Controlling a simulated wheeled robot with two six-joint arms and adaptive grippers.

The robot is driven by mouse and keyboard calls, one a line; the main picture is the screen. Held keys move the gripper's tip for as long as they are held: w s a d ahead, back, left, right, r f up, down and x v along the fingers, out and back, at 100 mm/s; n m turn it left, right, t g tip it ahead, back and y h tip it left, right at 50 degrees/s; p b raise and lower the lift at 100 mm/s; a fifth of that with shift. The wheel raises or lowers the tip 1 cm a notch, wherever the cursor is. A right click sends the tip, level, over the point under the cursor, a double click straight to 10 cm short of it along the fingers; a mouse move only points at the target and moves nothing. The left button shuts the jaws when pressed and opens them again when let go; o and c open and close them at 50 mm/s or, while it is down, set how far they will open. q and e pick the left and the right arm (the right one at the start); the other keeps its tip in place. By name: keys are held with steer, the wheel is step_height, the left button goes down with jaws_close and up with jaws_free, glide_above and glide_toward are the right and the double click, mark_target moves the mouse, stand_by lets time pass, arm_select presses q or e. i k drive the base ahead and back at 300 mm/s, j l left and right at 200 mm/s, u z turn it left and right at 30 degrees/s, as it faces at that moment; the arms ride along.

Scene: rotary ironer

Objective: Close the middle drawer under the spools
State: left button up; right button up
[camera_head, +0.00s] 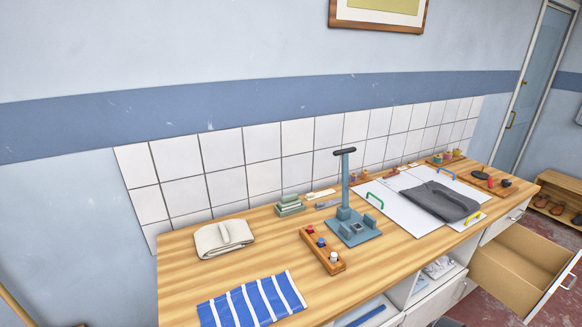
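A wooden drawer (518,262) stands pulled well out from the right part of the bench. Its inside looks empty, and a pale handle (569,283) shows on its front at the right edge of the picture. Above it, a white drawer front (503,225) with a small handle sits flush under the worktop. Small coloured pieces that look like spools (447,157) stand on a wooden holder at the back right of the worktop. What lies below the open drawer is hidden. Neither of my grippers is in view.
The wooden worktop (185,275) carries a folded cream cloth (223,238), a striped blue cloth (252,301), a blue-grey stand (347,222) and a dark garment (438,201) on white boards. A low shoe shelf (556,205) stands beyond the drawer. Red floor shows beside it.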

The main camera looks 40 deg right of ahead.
mark_target(520, 268)
steer(key=z, duration=1.9)
steer(key=l+z, duration=0.35)
steer(key=i+l+z, duration=0.15)
steer(key=l+z, duration=0.2)
steer(key=i+l+z, duration=0.1)
steer(key=l+z, duration=0.3)
steer(key=i+l, duration=0.25)
steer(key=l, duration=0.15)
